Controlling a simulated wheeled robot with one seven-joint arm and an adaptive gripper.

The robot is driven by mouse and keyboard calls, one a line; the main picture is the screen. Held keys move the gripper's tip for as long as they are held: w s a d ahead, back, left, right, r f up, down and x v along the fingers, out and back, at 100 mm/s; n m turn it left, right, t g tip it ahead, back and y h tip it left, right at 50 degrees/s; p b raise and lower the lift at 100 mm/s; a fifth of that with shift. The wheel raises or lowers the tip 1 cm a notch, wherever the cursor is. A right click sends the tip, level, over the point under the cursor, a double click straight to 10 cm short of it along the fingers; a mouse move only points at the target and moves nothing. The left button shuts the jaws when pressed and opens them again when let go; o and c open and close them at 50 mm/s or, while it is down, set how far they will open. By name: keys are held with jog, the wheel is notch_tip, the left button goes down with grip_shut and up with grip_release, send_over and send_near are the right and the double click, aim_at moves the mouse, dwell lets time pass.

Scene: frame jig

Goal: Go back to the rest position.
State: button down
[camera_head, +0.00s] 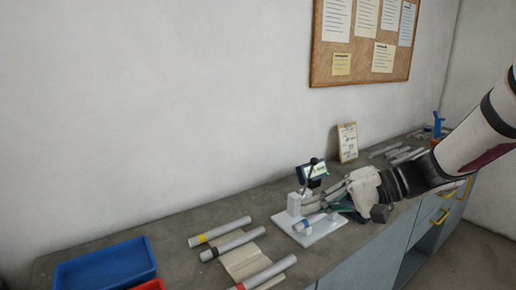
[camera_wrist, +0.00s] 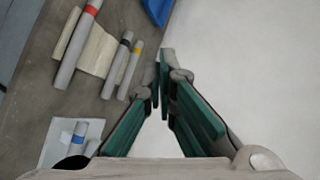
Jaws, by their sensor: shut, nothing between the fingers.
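My gripper (camera_head: 322,200) reaches in from the right over the bench, its fingers close to a white jig (camera_head: 325,231). In the wrist view its green-padded fingers (camera_wrist: 163,78) converge at the tips, shut with nothing between them. A grey tube with a blue band (camera_head: 308,223) lies on the jig's plate. The tube (camera_wrist: 79,134) and the plate (camera_wrist: 54,148) also show at lower left in the wrist view, apart from the fingers. The fingers partly hide the back of the jig in the head view.
Grey tubes with yellow (camera_head: 219,231), black (camera_head: 232,245) and red (camera_head: 263,274) bands lie left of the jig by a beige sheet (camera_head: 243,260). A blue bin (camera_head: 105,268) stands at far left. A small screen (camera_head: 313,171) and clipboard (camera_head: 347,142) stand behind, near the wall.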

jog(key=s+n+g+h, duration=0.2)
jog(key=s+h, duration=0.4)
jog(key=s, duration=0.6)
jog(key=s+d+r+t+h, duration=0.1)
jog(key=s+d+t+h, duration=0.3)
jog(key=s, duration=0.5)
jog(key=d+h, duration=0.2)
jog(key=d, duration=0.1)
jog(key=shift+s+d+r, duration=0.3)
jog(key=shift+d+r, duration=0.05)
jog(key=shift+d, duration=0.05)
